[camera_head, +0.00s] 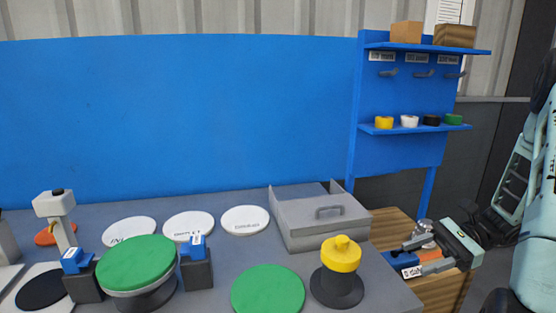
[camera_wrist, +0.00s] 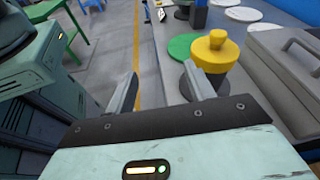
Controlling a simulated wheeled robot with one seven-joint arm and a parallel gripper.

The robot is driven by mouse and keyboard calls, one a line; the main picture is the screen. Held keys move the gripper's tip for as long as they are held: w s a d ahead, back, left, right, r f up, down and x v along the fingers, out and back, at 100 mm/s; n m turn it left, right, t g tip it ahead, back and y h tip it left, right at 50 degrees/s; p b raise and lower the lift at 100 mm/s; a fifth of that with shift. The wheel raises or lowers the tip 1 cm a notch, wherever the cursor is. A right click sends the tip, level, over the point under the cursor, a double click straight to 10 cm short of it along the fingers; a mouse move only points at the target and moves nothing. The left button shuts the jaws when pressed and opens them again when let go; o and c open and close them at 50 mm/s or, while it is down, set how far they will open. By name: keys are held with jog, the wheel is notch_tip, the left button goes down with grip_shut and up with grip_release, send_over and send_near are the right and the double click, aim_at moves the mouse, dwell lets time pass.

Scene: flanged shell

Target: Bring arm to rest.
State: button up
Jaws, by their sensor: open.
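My gripper (camera_head: 414,258) is at the right of the head view, by the table's right end. Its two fingers point left and stand apart with nothing between them. In the wrist view the open fingers (camera_wrist: 159,85) show floor between them, and the right fingertip overlaps the view of the yellow knobbed piece (camera_wrist: 213,50). That piece (camera_head: 341,254) stands upright on a dark round base on the grey table (camera_head: 220,275). A blue labelled part and an orange part (camera_head: 430,255) show around my fingers; their contact with the gripper cannot be told.
A grey lidded box (camera_head: 318,218) stands at the table's back right. A green disc (camera_head: 268,290) lies flat; another green-topped round piece (camera_head: 137,264) sits between blue-topped clamps. White labelled discs (camera_head: 188,225) lie behind. A blue shelf (camera_head: 405,95) holds coloured rolls.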

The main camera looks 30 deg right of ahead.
jog(key=w+a+r+n+g+h, duration=0.1)
jog(key=a+r+n+g+h, duration=0.1)
jog(key=a+n+g+h, duration=0.65)
jog(key=w+a+r+n+g+y, duration=0.1)
jog(key=a+n, duration=0.4)
jog(key=a, duration=0.8)
jog(key=s+a+r+n+t+h, duration=0.1)
jog(key=s+a+n+t+h, duration=0.1)
jog(key=a+n, duration=0.5)
jog(key=s+a+r+n+t+h, duration=0.2)
jog(key=s+a+n+h, duration=0.2)
jog(key=s+a+n, duration=0.3)
jog(key=shift+a+t, duration=0.35)
jog(key=shift+a, duration=0.4)
jog(key=shift+s+n, duration=0.1)
jog(key=shift+n, duration=0.15)
